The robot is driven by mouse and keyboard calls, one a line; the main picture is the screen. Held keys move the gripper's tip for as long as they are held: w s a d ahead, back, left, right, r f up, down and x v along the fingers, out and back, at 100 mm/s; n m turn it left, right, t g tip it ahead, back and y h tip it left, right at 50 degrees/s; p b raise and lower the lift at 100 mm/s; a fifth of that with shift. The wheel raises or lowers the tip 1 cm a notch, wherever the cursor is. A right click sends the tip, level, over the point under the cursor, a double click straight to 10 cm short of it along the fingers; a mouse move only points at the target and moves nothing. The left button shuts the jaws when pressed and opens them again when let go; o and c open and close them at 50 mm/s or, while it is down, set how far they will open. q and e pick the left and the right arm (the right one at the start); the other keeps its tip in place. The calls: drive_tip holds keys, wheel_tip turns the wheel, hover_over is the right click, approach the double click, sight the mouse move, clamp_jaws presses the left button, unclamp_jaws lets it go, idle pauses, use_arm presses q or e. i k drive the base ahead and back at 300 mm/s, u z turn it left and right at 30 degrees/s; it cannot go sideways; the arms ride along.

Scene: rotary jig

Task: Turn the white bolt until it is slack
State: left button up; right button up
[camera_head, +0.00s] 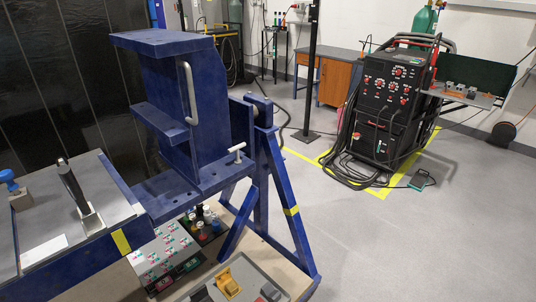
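The white bolt (238,151) is a small pale T-shaped piece on the front right side of the blue rotary jig (180,95), just above its lower ledge. A shaft runs from its cross handle down toward the ledge. How tight it sits cannot be told from here. Neither my left nor my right gripper shows in the head view.
A grey handle (187,92) stands on the jig's upright plate. The blue A-frame stand (263,190) rises right of the bolt. Below are a button box (163,258) and a grey tray (255,270).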

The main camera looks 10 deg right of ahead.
sight(237, 162)
drive_tip(key=z, duration=1.8)
drive_tip(key=i, duration=1.65)
drive_tip(key=u, duration=1.3)
